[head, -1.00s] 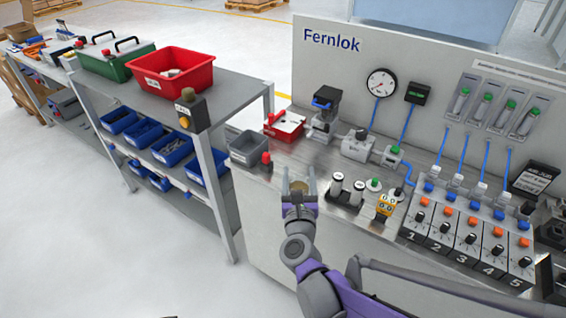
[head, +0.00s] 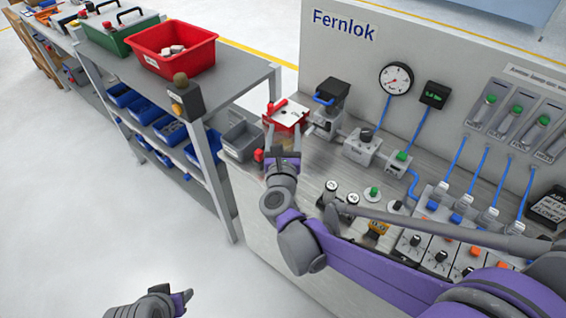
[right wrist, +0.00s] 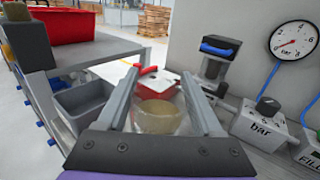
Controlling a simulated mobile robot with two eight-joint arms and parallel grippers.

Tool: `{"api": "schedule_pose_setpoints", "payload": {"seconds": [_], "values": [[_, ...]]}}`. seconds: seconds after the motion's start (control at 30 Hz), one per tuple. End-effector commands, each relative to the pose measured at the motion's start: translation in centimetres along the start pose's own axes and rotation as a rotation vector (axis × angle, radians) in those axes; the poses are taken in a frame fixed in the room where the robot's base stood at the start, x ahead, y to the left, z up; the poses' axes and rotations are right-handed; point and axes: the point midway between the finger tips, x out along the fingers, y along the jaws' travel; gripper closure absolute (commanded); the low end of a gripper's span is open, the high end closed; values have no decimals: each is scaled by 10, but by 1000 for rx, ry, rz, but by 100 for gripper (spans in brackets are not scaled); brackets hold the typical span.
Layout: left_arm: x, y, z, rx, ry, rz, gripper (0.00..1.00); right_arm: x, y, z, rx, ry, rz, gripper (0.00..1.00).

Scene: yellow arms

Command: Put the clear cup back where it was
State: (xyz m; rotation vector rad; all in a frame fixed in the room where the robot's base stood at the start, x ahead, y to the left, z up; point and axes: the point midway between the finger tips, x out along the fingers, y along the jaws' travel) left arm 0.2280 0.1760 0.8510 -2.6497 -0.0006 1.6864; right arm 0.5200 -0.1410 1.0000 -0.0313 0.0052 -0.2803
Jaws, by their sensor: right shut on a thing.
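The clear cup (right wrist: 158,118), with something tan showing through it, is between the two fingers of my right gripper in the right wrist view. My right gripper (head: 285,153) is shut on it. In the head view the gripper is over the left end of the bench, just in front of the red box (head: 288,113); the fingers mostly hide the cup there. The gap between cup and bench top cannot be judged. My left gripper (head: 182,300) is at the bottom left of the head view, away from the bench; its opening is unclear.
A grey bin (head: 241,141) stands left of my right gripper, with a red knob (head: 258,156) close by. A valve unit (head: 325,122), a gauge (head: 396,79) and a row of switches (head: 440,250) are to the right. A shelf cart (head: 235,85) is on the left.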

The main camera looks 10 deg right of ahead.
Motion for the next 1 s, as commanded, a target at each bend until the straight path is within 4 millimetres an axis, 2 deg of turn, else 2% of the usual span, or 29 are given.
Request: {"api": "schedule_pose_setpoints", "payload": {"seconds": [0.03,0.13,0.37,0.53,1.0], "values": [[4,0,2,0,-1,0,50,0,0,-13,0,1,0,85],[8,0,5,0,-3,0,50,0,1,-32,-1,1,0,85],[12,0,7,0,-4,0,50,0,2,-56,-1,0,0,85],[17,0,10,0,-6,0,50,0,3,-80,-1,0,0,85],[21,0,13,0,-8,0,50,0,3,-90,0,0,0,85]]}}
